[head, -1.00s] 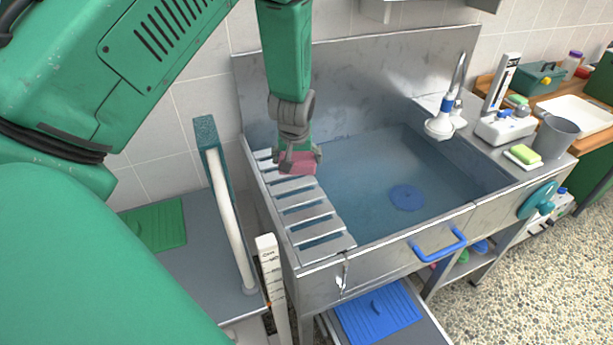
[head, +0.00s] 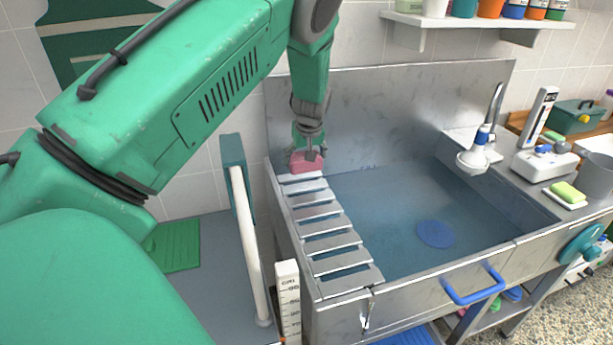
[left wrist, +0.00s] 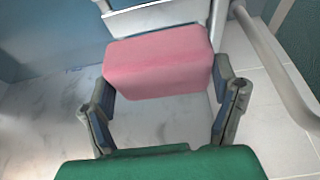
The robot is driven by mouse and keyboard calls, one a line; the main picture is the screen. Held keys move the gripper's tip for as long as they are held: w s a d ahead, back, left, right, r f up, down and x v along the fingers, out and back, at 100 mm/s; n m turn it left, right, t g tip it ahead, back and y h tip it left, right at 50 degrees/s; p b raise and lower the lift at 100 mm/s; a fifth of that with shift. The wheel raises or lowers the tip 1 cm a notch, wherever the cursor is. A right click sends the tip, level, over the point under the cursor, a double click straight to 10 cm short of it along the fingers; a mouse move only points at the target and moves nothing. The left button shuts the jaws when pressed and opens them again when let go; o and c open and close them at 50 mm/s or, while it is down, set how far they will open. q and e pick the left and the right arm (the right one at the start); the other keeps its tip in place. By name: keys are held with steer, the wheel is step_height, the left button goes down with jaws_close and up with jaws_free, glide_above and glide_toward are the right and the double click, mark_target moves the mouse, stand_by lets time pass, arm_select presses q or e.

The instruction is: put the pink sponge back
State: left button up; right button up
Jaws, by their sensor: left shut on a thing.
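The pink sponge (head: 306,162) is between the fingers of my left gripper (head: 308,152), above the far end of the slatted metal rack at the left side of the sink. In the left wrist view the pink sponge (left wrist: 158,62) is a plain block spanning the gap between both fingers of my left gripper (left wrist: 164,100). The gripper is shut on it. In the head view I cannot tell whether the sponge touches the rack (head: 325,228). My right gripper is not in view.
The steel sink (head: 400,205) holds water and a blue disc (head: 435,234). A green-yellow sponge (head: 567,192) sits in a white dish on the right ledge. A white rail (head: 250,245) stands left of the sink.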

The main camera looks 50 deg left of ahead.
mark_target(303, 185)
arm_select(q)
steer(key=x, duration=0.3)
steer(key=shift+s+a+f, duration=0.1)
steer(key=shift+s+f, duration=0.15)
steer(key=shift+f, duration=0.1)
steer(key=f, duration=0.1)
steer(key=d+f, duration=0.1)
steer(key=shift+d+f, duration=0.2)
steer(key=shift+f, duration=0.05)
steer(key=shift+d, duration=0.2)
steer(key=shift+a+f, duration=0.15)
steer(key=shift+f, duration=0.05)
steer(key=o, duration=1.1)
steer(key=shift+a+f, duration=0.1)
steer(key=shift+a, duration=0.15)
steer(key=shift+o, duration=0.4)
steer(key=shift+a+f, duration=0.15)
steer(key=shift+a, duration=0.15)
steer(key=v, duration=1.2)
steer(key=shift+d+r, duration=0.2)
steer(key=shift+r, duration=0.1)
